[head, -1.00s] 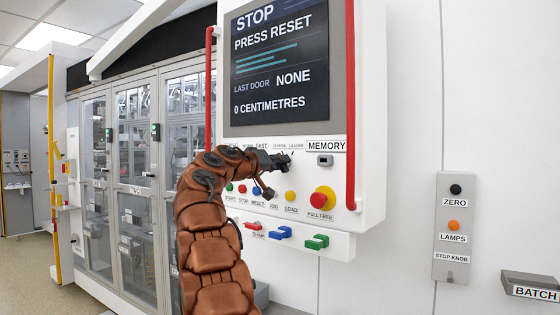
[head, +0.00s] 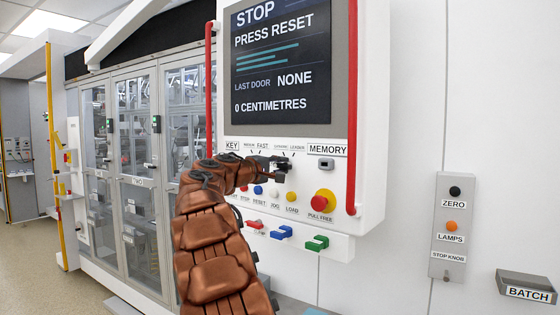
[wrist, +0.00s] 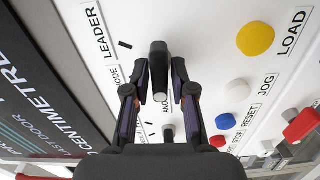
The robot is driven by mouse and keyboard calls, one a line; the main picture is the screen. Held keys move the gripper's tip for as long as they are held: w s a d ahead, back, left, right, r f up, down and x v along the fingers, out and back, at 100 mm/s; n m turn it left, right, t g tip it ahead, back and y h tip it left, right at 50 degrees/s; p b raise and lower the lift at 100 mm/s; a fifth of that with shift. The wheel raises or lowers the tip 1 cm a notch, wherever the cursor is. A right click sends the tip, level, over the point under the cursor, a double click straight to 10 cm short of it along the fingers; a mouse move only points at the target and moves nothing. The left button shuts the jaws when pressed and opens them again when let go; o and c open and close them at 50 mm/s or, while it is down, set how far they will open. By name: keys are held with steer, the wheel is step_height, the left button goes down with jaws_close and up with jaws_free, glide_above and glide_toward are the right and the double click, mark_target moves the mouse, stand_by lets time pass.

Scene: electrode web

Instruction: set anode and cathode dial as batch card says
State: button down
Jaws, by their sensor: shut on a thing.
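My gripper (head: 284,168) is at the row of dials under the screen on the white panel. In the wrist view my gripper (wrist: 159,92) has its fingers on either side of a dark dial knob (wrist: 158,62) with a grey end, shut on it. Beside this knob are the label LEADER (wrist: 96,30), a part-hidden label ending in ODE, and one starting ANO. A second, smaller knob (wrist: 167,133) is just below, partly behind the fingers. In the head view my gripper hides the held dial. A grey holder marked BATCH (head: 527,286) is at the lower right; no card text is readable.
The screen (head: 280,65) reads STOP, PRESS RESET. Below the dials are coloured buttons, including yellow LOAD (head: 292,197) and the large red PULL FREE knob (head: 324,202). Red vertical rails flank the screen. A grey box with ZERO (head: 453,220) and LAMPS buttons is to the right.

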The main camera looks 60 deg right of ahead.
steer(key=shift+f+n+p, duration=0.1)
steer(key=shift+n+p, duration=0.2)
steer(key=shift+n, duration=0.2)
steer(key=c, duration=1.1)
jaws_free()
steer(key=shift+c, duration=0.2)
steer(key=shift+a, duration=0.1)
steer(key=w+a, duration=0.1)
steer(key=a, duration=1)
steer(key=shift+a, duration=0.35)
steer(key=shift+w, duration=0.1)
